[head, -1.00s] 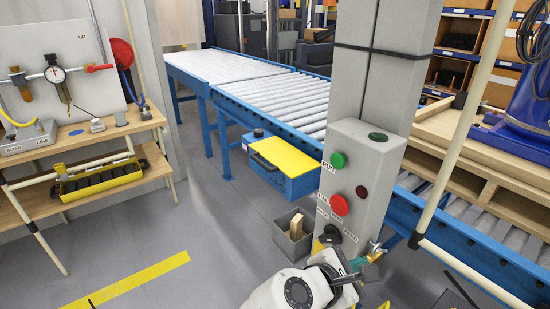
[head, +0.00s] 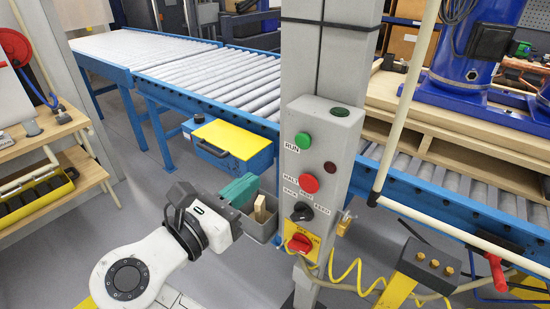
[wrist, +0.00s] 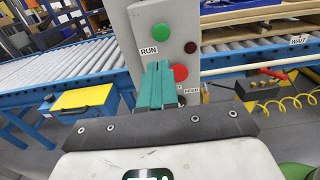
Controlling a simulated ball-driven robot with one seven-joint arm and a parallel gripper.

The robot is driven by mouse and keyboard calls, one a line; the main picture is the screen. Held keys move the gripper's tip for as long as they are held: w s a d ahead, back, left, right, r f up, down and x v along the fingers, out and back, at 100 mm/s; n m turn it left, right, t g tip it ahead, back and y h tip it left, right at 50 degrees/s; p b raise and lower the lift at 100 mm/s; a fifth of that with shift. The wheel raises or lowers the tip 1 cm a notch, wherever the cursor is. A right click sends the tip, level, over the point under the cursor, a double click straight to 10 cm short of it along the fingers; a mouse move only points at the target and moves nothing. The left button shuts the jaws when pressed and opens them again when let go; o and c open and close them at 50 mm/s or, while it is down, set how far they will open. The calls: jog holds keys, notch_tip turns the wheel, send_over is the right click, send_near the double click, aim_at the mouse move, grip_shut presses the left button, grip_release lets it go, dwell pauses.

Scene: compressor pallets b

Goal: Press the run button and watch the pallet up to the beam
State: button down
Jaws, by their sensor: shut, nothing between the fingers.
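The green run button (head: 303,140), labelled RUN, is at the top of the grey control box (head: 330,150) on the post. It also shows in the wrist view (wrist: 160,32). My gripper (head: 246,186) has its teal fingers shut and empty, left of and lower than the button and apart from it. In the wrist view the shut fingers (wrist: 157,68) point up toward the box, just below the RUN label. A wooden pallet (head: 450,140) carrying a blue compressor (head: 470,50) sits on the roller conveyor (head: 225,75) right of the post. I cannot make out the beam.
A red halt button (head: 309,184), a black selector knob (head: 301,212) and a red switch (head: 299,243) sit below the run button. A yellow-topped blue box (head: 232,138) and a grey bin (head: 262,226) are left of the post. The rollers left of the post are empty.

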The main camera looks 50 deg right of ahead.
aim_at(301, 143)
jog(key=d+p, duration=0.1)
jog(key=d, duration=1.2)
jog(key=shift+w+d+p, duration=0.15)
jog(key=shift+d+p, duration=0.25)
